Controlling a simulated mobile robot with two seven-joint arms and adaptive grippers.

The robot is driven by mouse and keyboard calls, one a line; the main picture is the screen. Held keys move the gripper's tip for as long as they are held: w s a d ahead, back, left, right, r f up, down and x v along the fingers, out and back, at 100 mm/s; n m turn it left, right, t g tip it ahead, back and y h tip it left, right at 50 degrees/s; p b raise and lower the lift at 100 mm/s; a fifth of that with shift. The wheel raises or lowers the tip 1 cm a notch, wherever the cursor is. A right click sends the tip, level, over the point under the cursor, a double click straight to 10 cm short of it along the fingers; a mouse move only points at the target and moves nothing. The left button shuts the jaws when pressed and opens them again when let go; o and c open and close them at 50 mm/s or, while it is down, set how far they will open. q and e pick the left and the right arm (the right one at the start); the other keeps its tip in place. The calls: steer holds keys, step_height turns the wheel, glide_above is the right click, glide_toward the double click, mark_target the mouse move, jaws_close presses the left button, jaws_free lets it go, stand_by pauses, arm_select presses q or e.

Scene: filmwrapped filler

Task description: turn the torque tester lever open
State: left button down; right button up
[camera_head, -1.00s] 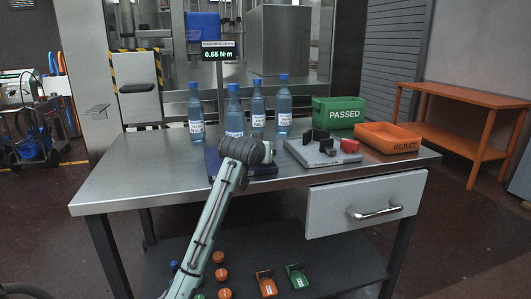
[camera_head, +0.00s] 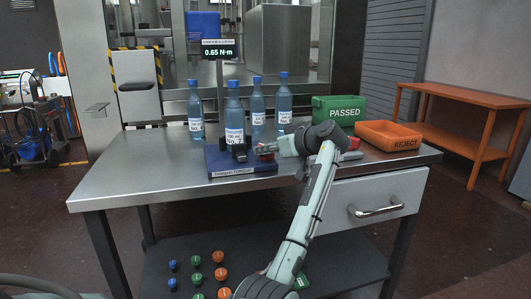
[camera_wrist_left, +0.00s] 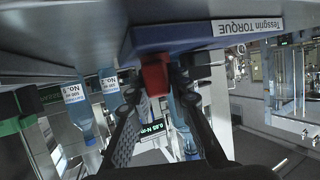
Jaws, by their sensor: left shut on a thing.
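The torque tester (camera_head: 228,168) is a dark blue, low box on the steel table, and its label side also shows upside down in the left wrist view (camera_wrist_left: 190,36). A blue bottle (camera_head: 234,118) stands upright on it between black jaws. My left gripper (camera_head: 264,149) reaches in from the right at the tester's right side. In the left wrist view its two dark fingers (camera_wrist_left: 157,78) are shut on the red lever grip (camera_wrist_left: 154,74), which sticks out by the tester's edge. The rest of the lever is hidden. My right gripper is not in view.
Several blue bottles stand behind and beside the tester. A green PASSED box (camera_head: 340,112) and an orange REJECT tray (camera_head: 388,136) stand at the right. My arm covers most of the grey fixture with a red block (camera_head: 352,143).

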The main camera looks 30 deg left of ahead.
arm_select(q)
steer(key=shift+n+g+b, duration=1.05)
steer(key=shift+n+g, duration=1.05)
steer(key=shift+g, duration=0.4)
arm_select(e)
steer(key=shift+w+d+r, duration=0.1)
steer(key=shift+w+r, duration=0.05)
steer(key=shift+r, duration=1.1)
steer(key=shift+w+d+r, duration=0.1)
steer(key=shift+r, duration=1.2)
arm_select(q)
steer(key=c, duration=1.4)
jaws_free()
steer(key=shift+d, duration=0.1)
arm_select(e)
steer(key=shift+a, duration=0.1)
arm_select(q)
steer(key=v, duration=1.1)
steer(key=shift+d, duration=0.45)
steer(key=shift+w, duration=0.1)
